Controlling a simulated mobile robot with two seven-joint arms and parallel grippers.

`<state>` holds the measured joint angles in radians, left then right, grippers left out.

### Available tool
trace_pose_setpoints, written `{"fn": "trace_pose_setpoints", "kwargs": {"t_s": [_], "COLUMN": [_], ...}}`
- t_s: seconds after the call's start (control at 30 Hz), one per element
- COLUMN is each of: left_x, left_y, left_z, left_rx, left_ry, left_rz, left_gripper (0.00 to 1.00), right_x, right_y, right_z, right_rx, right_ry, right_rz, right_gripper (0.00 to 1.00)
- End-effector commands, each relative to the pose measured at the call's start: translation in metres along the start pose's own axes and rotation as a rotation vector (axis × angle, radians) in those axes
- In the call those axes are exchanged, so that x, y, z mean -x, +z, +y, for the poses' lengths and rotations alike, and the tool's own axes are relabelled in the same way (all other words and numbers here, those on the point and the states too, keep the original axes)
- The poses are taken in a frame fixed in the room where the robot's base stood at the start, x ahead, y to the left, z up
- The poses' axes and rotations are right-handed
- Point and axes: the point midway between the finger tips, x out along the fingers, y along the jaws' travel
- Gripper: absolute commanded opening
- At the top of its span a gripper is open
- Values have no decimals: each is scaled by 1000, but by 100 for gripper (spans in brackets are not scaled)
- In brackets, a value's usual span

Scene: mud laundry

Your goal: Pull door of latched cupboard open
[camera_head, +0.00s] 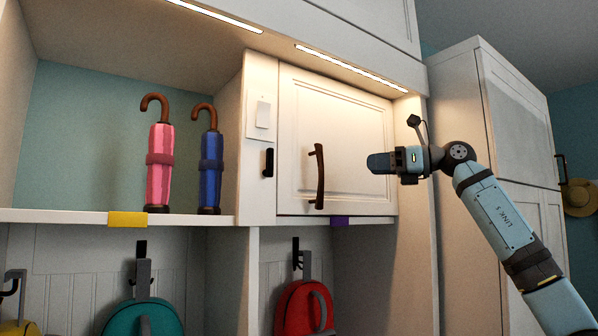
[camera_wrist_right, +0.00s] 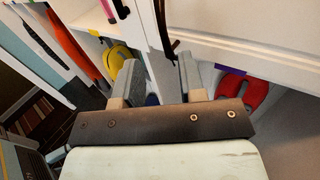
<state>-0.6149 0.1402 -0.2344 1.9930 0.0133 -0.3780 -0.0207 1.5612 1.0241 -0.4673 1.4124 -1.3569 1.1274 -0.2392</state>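The white cupboard door (camera_head: 350,125) is shut, flush in its frame. A dark brown vertical bar handle (camera_head: 319,178) is near its left edge. A small black latch-like piece (camera_head: 268,162) is on the frame left of the door. My right gripper (camera_head: 372,163) is in front of the door, right of the handle and apart from it. In the wrist view its two fingers (camera_wrist_right: 160,78) stand apart with nothing between them, and a dark curved bar, apparently the handle (camera_wrist_right: 163,28), lies beyond them. My left gripper is not in view.
Pink (camera_head: 159,168) and blue (camera_head: 210,172) umbrellas stand on the open shelf at left. A red backpack (camera_head: 304,308) and a teal bag (camera_head: 140,316) hang below. A tall white cabinet (camera_head: 465,130) stands at right. The space before the door's left half looks clear.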

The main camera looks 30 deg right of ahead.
Motion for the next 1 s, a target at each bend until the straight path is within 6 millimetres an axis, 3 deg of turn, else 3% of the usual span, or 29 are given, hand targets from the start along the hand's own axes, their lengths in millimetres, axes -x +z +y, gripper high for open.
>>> {"fn": "trace_pose_setpoints", "kwargs": {"t_s": [0.17,0.7,1.0], "left_x": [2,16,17], "left_y": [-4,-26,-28], "left_z": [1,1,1], "left_rx": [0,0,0], "left_ry": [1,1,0], "left_rz": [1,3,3], "left_gripper": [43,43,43], "right_x": [-14,-119,-136], "right_y": [3,3,1], "right_z": [0,1,0], "right_rx": [3,2,3], "right_ry": [-2,0,-1], "right_rz": [2,2,0], "right_gripper": [37,37,37]}}
